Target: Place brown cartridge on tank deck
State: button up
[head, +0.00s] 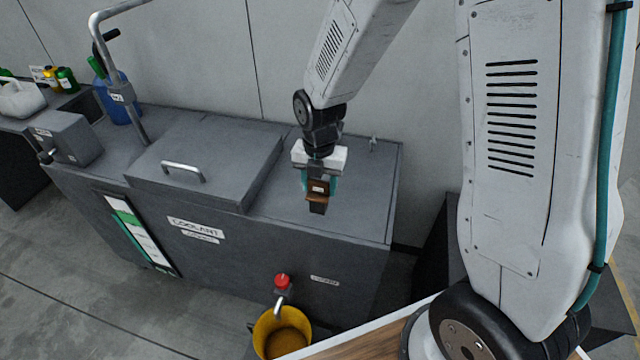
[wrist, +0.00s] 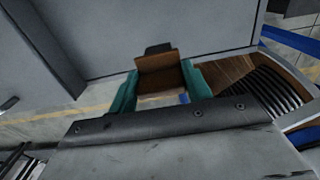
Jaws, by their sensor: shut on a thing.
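The brown cartridge (head: 317,187) is in my gripper (head: 319,180). The cartridge hangs below the wrist in the head view, with a dark end pointing down. In the wrist view the cartridge (wrist: 158,75) sits between the two teal fingers (wrist: 160,90), which are shut on it. The grey tank deck (head: 362,185) is the flat top right of the raised lid. In the head view the cartridge overlaps the front part of this deck. I cannot tell whether it touches the deck or how high above it is.
A raised lid with a handle (head: 205,160) covers the middle of the coolant tank. A small fitting (head: 373,143) stands at the deck's back right. A red-knobbed tap (head: 282,282) juts out in front above a yellow bucket (head: 282,335). The deck around the cartridge looks clear.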

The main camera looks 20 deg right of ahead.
jog(key=shift+w+d+f, duration=0.25)
jog(key=shift+w+f, duration=0.3)
jog(key=shift+f, duration=0.1)
jog(key=shift+w+d+f, duration=0.3)
jog(key=shift+w+f, duration=0.25)
jog(key=shift+f, duration=0.05)
jog(key=shift+w+d+f, duration=0.25)
jog(key=shift+w+f, duration=0.3)
jog(key=shift+f, duration=0.1)
jog(key=shift+f, duration=0.15)
jog(key=o, duration=1.2)
jog(key=shift+c, duration=0.2)
